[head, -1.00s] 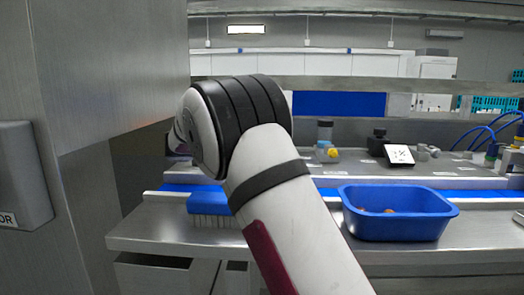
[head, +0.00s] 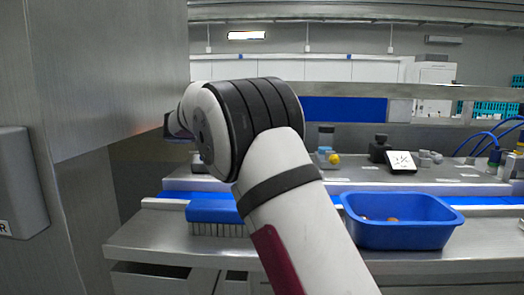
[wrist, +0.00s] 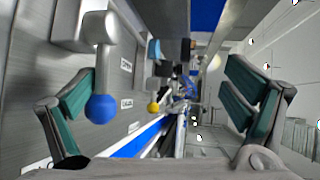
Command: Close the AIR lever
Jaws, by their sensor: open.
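In the wrist view, a lever with a grey arm and a blue ball knob (wrist: 102,108) stands out from the metal panel, just inside my left finger. A second knob, yellow (wrist: 154,107), is farther away; it also shows in the head view (head: 334,159). Small white labels (wrist: 127,104) sit on the panel, too small to read, so I cannot tell which lever is AIR. My gripper (wrist: 160,75) is open and empty, with its green-padded fingers wide apart. The blue knob looks close to the left pad; contact cannot be told. In the head view my arm hides the fingers.
A blue tub (head: 400,235) with a few brownish items stands on the steel bench (head: 300,255). A blue brush (head: 212,212) lies to its left. A small tilted display (head: 401,161) stands behind. A large metal cabinet side (head: 100,70) rises close on the left.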

